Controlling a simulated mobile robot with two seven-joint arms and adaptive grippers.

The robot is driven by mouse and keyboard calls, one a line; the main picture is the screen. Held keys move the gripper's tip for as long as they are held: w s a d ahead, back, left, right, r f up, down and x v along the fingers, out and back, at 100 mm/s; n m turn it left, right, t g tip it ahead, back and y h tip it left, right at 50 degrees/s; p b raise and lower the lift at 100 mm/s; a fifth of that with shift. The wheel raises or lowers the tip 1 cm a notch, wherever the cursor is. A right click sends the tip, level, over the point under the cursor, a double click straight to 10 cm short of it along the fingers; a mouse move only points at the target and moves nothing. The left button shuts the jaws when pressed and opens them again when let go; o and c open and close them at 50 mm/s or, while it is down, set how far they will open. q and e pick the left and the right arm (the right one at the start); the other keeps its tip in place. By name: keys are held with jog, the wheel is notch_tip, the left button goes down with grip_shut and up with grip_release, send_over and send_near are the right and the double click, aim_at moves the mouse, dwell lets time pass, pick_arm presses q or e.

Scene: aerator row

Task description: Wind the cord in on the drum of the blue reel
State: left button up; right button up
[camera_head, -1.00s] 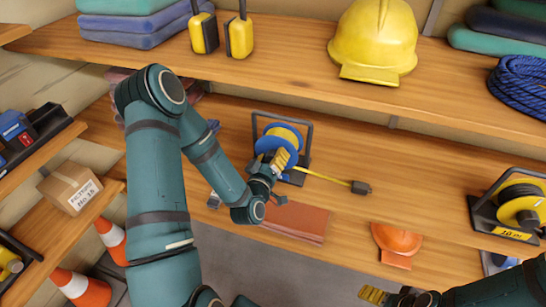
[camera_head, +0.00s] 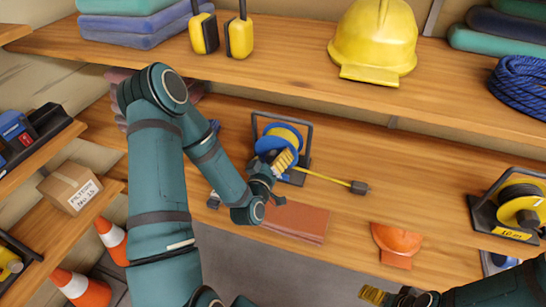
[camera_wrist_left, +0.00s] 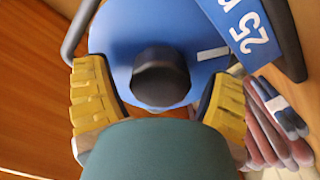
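The blue reel (camera_head: 264,145) stands in a dark frame on the middle shelf, with yellow cord (camera_head: 290,132) on its drum. The cord runs out to the right over the shelf to a dark plug (camera_head: 360,187). My left gripper (camera_head: 284,160) is at the reel's front face. In the left wrist view its yellow fingers (camera_wrist_left: 160,98) are spread on either side of a black knob (camera_wrist_left: 160,78) on the blue disc (camera_wrist_left: 118,32), with gaps visible between. My right gripper (camera_head: 374,295) is low at the right, away from the reel; its opening is unclear.
A red-brown box (camera_head: 298,222) and an orange cap-like helmet (camera_head: 397,243) lie near the shelf's front. The upper shelf holds a yellow helmet (camera_head: 378,40).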

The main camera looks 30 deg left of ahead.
pick_arm(q)
notch_tip(320, 180, up, 10)
jog(key=shift+r, duration=0.1)
dwell(0.5)
jog(key=shift+s, duration=0.1)
pick_arm(e)
jog(key=shift+s, duration=0.1)
dwell(0.4)
